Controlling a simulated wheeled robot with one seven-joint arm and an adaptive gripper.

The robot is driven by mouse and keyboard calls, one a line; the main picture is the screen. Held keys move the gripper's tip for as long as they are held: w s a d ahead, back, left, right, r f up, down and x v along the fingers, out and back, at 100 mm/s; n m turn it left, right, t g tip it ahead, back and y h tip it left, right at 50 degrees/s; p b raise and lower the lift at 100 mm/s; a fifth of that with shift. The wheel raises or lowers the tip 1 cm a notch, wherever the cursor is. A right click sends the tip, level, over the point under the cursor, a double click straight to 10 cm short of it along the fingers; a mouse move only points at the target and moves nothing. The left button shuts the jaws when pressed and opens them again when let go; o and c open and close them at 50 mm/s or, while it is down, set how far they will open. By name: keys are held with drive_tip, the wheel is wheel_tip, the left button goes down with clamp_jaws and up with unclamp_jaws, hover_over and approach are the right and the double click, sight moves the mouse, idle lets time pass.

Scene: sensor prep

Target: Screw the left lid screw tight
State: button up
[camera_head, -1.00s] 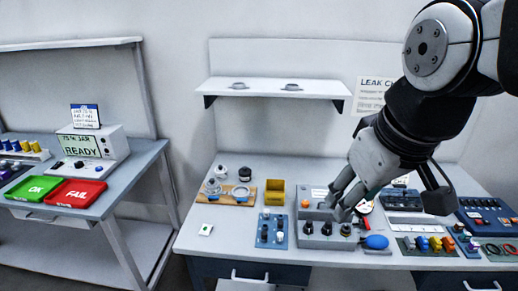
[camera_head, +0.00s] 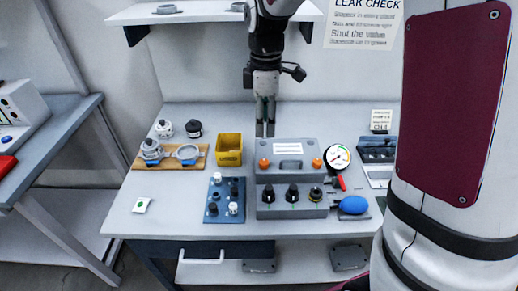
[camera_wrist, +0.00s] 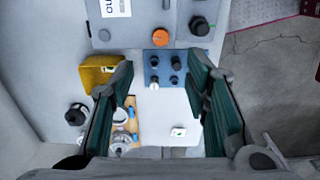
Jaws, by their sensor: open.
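The grey lid box (camera_head: 290,150) stands on the bench with an orange screw at each end of its top. The left lid screw (camera_head: 264,163) is the orange knob nearer the blue board; it also shows in the wrist view (camera_wrist: 160,37), at the top. The right lid screw (camera_head: 317,163) is a matching orange knob. My gripper (camera_head: 265,132) points down just behind the box's left part, apart from the screw. In the wrist view its green fingers (camera_wrist: 161,90) are spread with nothing between them. How far the screw is turned in cannot be told.
Three black knobs (camera_head: 293,194) stand on the box's front step. A gauge (camera_head: 337,157) and blue bulb (camera_head: 353,205) are at its right. A yellow bin (camera_head: 228,150), blue peg board (camera_head: 226,212) and wooden fixture (camera_head: 197,162) are left. The bench's front left is mostly clear.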

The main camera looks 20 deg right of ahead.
sight(264, 162)
wheel_tip(264, 162, down, 13)
drive_tip(key=shift+s+f, duration=0.1)
idle(0.3)
clamp_jaws()
